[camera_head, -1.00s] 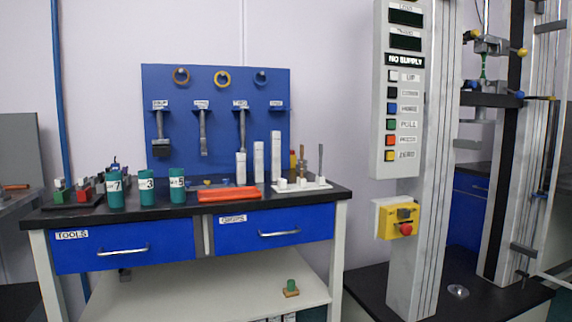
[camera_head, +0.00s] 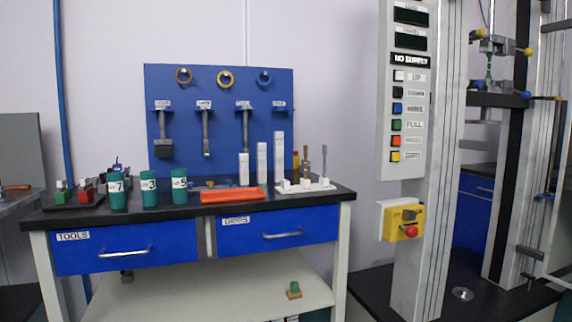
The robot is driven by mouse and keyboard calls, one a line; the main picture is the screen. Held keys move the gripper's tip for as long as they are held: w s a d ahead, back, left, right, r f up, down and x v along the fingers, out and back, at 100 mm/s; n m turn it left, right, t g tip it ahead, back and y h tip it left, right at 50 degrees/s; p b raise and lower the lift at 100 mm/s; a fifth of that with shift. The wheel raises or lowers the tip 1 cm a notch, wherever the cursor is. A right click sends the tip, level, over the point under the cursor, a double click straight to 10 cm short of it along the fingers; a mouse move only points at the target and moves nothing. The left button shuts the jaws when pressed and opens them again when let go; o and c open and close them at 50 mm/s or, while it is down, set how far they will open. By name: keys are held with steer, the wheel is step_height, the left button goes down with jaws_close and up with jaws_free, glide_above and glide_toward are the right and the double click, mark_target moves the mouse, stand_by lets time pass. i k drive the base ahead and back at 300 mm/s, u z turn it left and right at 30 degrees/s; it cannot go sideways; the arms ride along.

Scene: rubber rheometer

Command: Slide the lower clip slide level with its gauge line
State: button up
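The tall testing frame stands at the right, its near column (camera_head: 421,230) rising out of the top of the view. Upper grips (camera_head: 496,45) with yellow knobs hold a green test piece (camera_head: 489,66) above a black lower block (camera_head: 497,100) with blue ends. A thin dark arm (camera_head: 545,98) reaches from that height to the right. I cannot tell which small part is the lower clip slide, and no gauge line can be made out. My gripper is not in view.
A control panel (camera_head: 406,100) with coloured buttons and a yellow stop box (camera_head: 402,221) are on the column. The bench (camera_head: 330,192) at left carries green canisters, white blocks and an orange tray (camera_head: 232,195). A blue tool board (camera_head: 220,120) stands behind. The frame's black base (camera_head: 367,284) is largely clear.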

mark_target(474, 84)
steer(key=z, duration=1.8)
steer(key=i, duration=1.6)
steer(key=u, duration=0.55)
